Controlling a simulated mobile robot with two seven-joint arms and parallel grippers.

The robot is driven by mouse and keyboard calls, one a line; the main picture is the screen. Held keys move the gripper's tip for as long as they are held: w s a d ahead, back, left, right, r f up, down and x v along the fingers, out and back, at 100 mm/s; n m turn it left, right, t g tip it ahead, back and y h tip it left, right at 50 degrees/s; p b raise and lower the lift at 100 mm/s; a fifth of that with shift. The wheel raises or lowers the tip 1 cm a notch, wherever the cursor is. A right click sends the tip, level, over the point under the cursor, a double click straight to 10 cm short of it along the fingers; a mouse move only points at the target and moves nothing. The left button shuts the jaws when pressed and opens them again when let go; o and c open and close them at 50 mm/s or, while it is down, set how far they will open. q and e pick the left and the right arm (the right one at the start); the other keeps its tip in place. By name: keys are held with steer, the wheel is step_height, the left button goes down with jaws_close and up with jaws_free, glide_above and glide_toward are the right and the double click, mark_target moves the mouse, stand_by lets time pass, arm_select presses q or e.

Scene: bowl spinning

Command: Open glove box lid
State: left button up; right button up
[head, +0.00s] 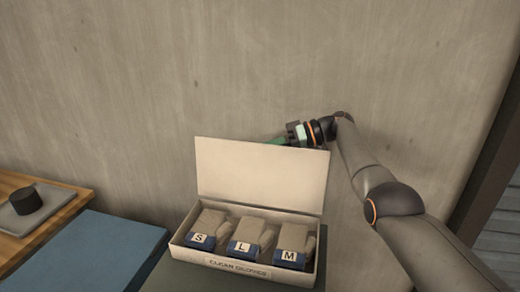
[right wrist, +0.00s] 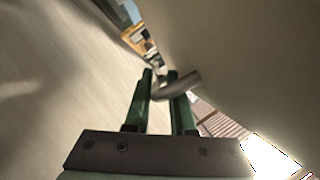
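The glove box (head: 238,270) stands open on a dark surface, labelled "CLEAN GLOVES". Its pale lid (head: 262,175) stands up at the back, roughly upright. Inside are glove bundles marked S (head: 200,240), L (head: 243,247) and M (head: 290,259). My right gripper (head: 280,141) is behind the lid's top edge, its fingertips partly hidden by it. In the right wrist view its green fingers (right wrist: 160,75) are apart, beside a pale surface. A grey rounded piece (right wrist: 180,86) lies at the fingertips; whether it is gripped is unclear. My left gripper is not in view.
A blue mat (head: 95,255) lies left of the box. Beyond it, a wooden surface (head: 12,182) carries a grey tray (head: 55,199) with a dark round object (head: 27,201). A wall (head: 110,90) rises close behind the lid.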

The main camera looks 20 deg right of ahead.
steer(key=shift+r, duration=0.1)
steer(key=v, duration=0.7)
steer(key=shift+d, duration=0.25)
steer(key=shift+s, duration=0.15)
stand_by(0.4)
